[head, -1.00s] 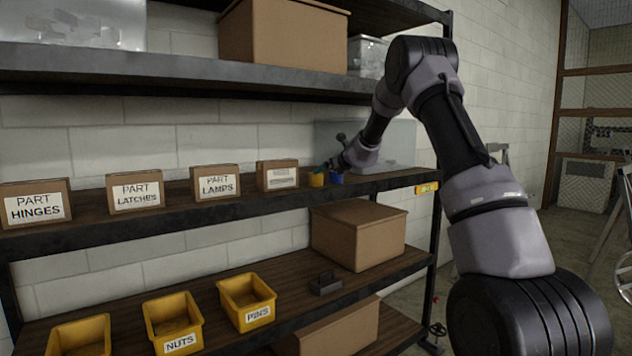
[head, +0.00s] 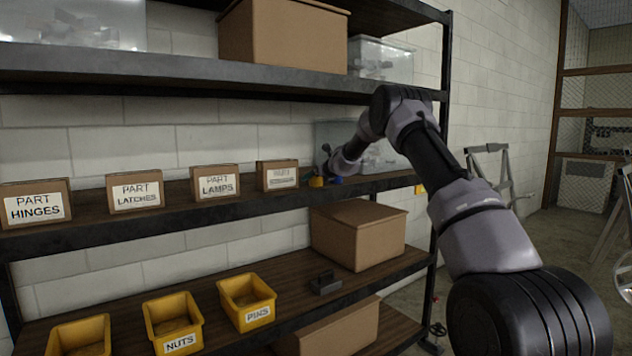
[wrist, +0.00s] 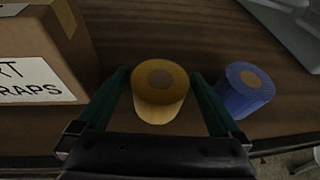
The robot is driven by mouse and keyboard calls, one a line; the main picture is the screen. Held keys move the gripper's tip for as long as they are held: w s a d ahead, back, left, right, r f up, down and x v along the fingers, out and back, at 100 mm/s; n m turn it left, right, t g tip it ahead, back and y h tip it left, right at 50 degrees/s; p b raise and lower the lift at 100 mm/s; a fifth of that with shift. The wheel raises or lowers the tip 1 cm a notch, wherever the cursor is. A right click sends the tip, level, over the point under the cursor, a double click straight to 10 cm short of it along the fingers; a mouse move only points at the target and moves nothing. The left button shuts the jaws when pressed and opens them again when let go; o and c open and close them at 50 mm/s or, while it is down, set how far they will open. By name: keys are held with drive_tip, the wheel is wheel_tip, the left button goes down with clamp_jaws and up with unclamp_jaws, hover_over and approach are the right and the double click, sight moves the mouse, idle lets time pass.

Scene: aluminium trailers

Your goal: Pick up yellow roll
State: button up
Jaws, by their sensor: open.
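The yellow roll (wrist: 160,92) stands upright on the wooden middle shelf (wrist: 165,30) in the wrist view. My gripper (wrist: 160,80) is open, with one green finger on each side of the roll and a narrow gap showing on both sides. In the head view the yellow roll (head: 316,182) shows small at the shelf's front, partly hidden by my gripper, whose fingers are hard to make out there.
A blue roll (wrist: 244,88) stands just right of my right finger. A labelled cardboard box (wrist: 45,55) is close on the left. A clear bin (head: 395,155) stands behind on the right. The upper shelf (head: 200,78) runs above.

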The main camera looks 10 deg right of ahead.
drive_tip(key=c, duration=1.4)
drive_tip(key=shift+r, duration=0.1)
